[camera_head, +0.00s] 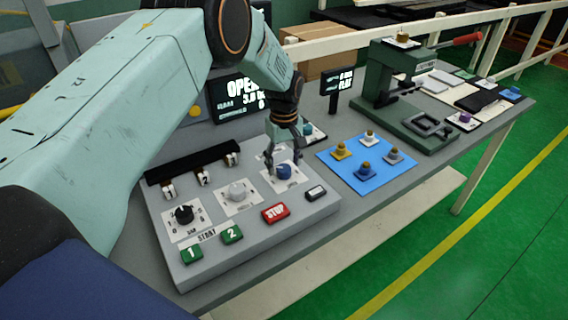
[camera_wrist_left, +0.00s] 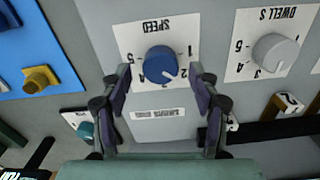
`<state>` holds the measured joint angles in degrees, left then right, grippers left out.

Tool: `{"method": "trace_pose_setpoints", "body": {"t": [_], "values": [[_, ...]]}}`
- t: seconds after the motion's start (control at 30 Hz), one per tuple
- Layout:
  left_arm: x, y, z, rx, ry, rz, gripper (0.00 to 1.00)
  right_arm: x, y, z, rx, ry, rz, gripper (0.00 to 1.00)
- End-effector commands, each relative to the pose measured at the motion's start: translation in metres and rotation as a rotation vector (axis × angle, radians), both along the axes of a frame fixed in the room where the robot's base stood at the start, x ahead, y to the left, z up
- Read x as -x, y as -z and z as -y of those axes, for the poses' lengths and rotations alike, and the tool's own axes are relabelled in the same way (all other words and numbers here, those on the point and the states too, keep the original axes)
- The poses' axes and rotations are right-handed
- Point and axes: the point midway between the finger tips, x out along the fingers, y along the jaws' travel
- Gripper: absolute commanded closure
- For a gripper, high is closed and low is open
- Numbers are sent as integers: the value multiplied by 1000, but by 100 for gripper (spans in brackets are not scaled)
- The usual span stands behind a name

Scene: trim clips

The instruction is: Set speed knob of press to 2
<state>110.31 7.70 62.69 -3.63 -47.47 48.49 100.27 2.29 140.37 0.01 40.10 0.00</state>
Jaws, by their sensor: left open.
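The blue speed knob (camera_head: 284,172) is on the sloped grey press panel (camera_head: 250,215). In the left wrist view the blue knob (camera_wrist_left: 159,66) shows upside down on its white SPEED dial plate (camera_wrist_left: 133,38). Its white pointer mark points to the lower right, near the 2 or just past it; I cannot tell exactly. My left gripper (camera_head: 283,158) comes down over the knob with its fingers apart. In the left wrist view the open gripper (camera_wrist_left: 160,80) has one fingertip on each side of the knob, with visible gaps. My right gripper is not in view.
Beside it are a light grey DWELL knob (camera_head: 238,190), a black knob (camera_head: 184,213), a red STOP button (camera_head: 275,212) and green buttons (camera_head: 232,233). A blue mat (camera_head: 350,182) with small parts and a green press (camera_head: 400,85) stand to the right. A screen (camera_head: 240,97) is behind.

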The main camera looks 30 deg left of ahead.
Motion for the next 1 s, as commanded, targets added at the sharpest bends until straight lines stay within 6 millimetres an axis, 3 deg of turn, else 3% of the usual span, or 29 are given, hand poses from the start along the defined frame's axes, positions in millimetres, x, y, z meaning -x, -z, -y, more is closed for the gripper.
{"method": "trace_pose_setpoints", "body": {"t": [0.3,0.5,0.7,1.0], "values": [[-1,-66,0,-1,-1,6,38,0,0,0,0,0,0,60],[-1,-96,0,-1,0,5,38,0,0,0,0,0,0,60],[-1,-107,0,-1,0,3,38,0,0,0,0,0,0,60],[-1,-108,0,0,0,3,38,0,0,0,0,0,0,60]]}}
